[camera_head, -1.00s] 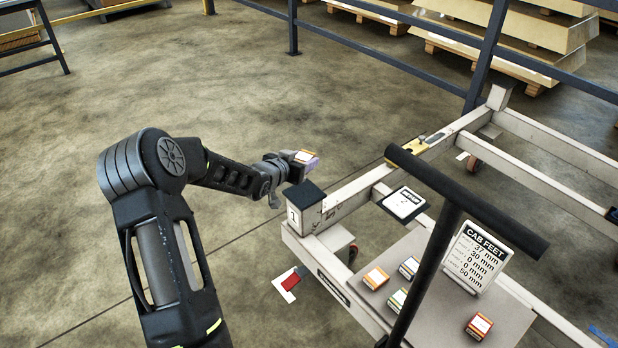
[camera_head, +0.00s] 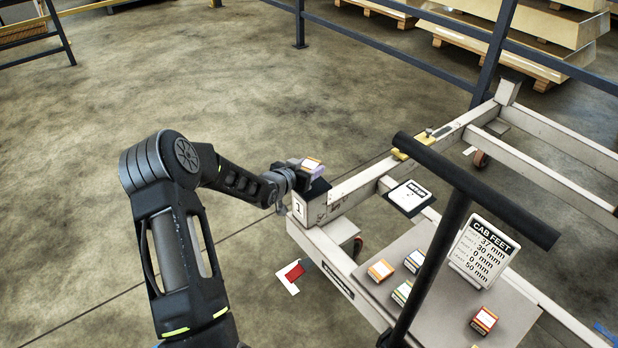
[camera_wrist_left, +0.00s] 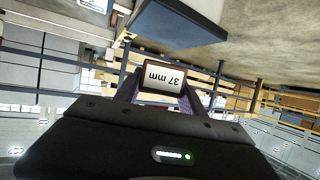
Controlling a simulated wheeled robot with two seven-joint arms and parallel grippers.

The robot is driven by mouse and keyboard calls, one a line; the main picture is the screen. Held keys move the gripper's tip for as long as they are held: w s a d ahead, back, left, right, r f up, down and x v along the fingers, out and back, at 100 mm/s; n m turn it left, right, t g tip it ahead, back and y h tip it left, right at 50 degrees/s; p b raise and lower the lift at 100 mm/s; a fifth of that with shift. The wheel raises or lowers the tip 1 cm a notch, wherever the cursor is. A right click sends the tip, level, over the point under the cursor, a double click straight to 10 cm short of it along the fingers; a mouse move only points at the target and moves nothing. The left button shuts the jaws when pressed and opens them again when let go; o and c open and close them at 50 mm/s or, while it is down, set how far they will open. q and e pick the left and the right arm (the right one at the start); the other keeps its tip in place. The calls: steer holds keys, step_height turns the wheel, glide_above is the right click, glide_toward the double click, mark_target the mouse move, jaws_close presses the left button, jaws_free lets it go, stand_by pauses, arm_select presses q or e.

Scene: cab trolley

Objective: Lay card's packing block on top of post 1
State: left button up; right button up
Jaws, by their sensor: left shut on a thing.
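Post 1 (camera_head: 299,208) is the near left corner post of the trolley, marked with a 1 and topped by a dark pad (camera_head: 319,190). The gripper and block are at the pad, over its far left side in the picture; I cannot tell whether they touch it. The card (camera_head: 480,252), headed CAB FEET, stands on the trolley's shelf; its top line reads 37 mm. My right gripper is out of view.
Several similar blocks (camera_head: 381,270) lie on the shelf (camera_head: 440,310). A dark handlebar (camera_head: 475,190) crosses above the trolley. Open floor lies to the left.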

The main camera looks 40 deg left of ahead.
arm_select(q)
steer(key=shift+f+b, duration=0.3)
steer(key=shift+f, duration=1.6)
steer(key=shift+f, duration=0.2)
steer(key=o, duration=1.5)
steer(key=shift+c, duration=0.2)
steer(key=shift+r, duration=0.1)
steer(key=shift+r, duration=0.15)
steer(key=p+v, duration=0.1)
steer(key=v, duration=1.1)
steer(key=shift+p, duration=0.3)
